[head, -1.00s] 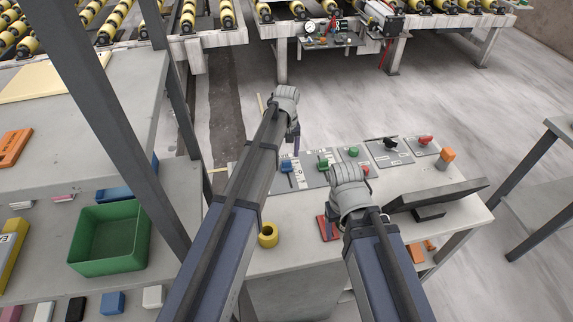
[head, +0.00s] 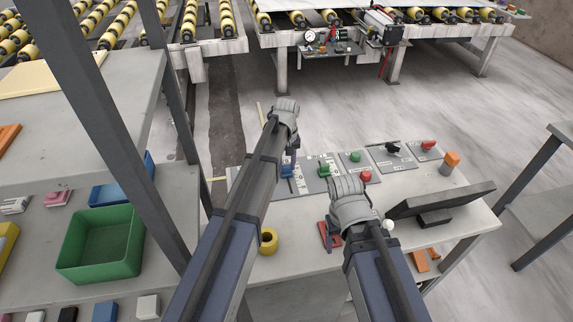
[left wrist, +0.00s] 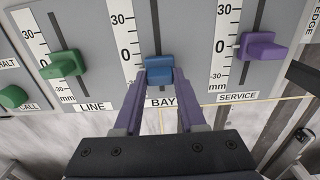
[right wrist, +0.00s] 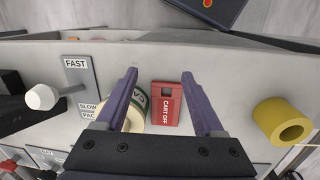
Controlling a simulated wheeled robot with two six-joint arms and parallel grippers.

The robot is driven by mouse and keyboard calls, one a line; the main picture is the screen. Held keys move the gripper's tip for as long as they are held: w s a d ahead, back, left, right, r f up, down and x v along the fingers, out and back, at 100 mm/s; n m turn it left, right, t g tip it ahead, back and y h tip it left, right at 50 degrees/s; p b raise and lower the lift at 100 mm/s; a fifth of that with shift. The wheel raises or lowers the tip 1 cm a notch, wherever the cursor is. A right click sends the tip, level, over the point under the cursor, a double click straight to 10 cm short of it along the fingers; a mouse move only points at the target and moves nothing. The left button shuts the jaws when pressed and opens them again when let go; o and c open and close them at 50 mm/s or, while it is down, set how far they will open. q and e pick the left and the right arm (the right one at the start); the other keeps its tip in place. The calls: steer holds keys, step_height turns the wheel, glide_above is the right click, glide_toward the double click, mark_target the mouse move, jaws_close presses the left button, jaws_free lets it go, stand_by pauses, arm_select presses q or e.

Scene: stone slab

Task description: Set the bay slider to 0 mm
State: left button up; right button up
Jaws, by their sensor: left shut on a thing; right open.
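The bay slider's blue knob (left wrist: 158,68) sits in its slot above the BAY label (left wrist: 163,103). It appears a little below the 0 mark of the scale (left wrist: 126,54) on its left; the exact reading is unclear because a finger covers the lower scale. My left gripper (left wrist: 160,78) is shut on this knob, one purple finger on each side. The knob also shows in the head view (head: 287,172) under that gripper. My right gripper (right wrist: 159,74) is open and empty above the console, over a red CART OFF block (right wrist: 166,104).
The green LINE knob (left wrist: 65,64) and purple SERVICE knob (left wrist: 262,46) flank the bay slider. A yellow ring (head: 268,241), a dark monitor (head: 440,198) and an orange-topped post (head: 450,163) stand on the console. A green bin (head: 100,245) is at left.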

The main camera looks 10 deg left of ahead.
arm_select(q)
jaws_close()
stand_by(0.8)
